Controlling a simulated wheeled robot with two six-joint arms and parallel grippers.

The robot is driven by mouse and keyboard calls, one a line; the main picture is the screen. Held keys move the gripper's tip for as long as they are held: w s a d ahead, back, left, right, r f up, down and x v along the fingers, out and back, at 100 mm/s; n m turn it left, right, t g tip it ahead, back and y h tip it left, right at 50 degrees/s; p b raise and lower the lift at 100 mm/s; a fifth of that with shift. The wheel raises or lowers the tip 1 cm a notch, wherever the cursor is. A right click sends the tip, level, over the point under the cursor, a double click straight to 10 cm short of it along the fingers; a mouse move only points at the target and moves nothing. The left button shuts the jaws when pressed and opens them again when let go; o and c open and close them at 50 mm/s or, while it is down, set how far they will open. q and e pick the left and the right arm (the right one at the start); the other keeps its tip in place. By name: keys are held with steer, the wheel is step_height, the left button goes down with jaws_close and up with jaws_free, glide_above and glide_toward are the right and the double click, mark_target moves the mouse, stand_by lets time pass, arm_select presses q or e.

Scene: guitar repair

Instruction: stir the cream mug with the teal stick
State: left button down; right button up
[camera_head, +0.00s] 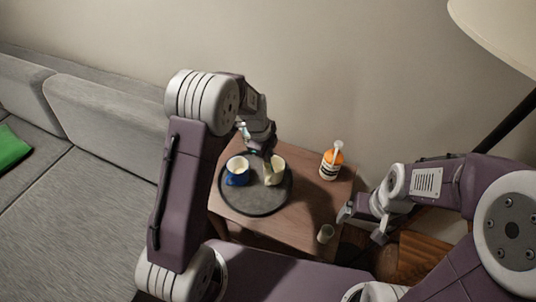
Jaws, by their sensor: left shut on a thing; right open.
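The cream mug (275,175) stands upright on a round dark grey tray (256,207), right of a blue mug (236,178). My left gripper (266,152) is directly above the cream mug, pointing down and shut on a thin thing. My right gripper (361,225) is open and empty off the table's right edge.
The tray lies on a small wooden table (300,215). A grey sofa (90,190) is left, a wall behind, a lamp (500,35) right.

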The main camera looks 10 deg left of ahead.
arm_select(q)
step_height(320, 180, up, 9)
steer(key=s+a+p, duration=0.1)
steer(key=p, duration=0.4)
steer(key=shift+s+f+p, duration=0.2)
steer(key=shift+p, duration=0.1)
stand_by(0.6)
step_height(320, 180, up, 5)
steer(key=p, duration=0.4)
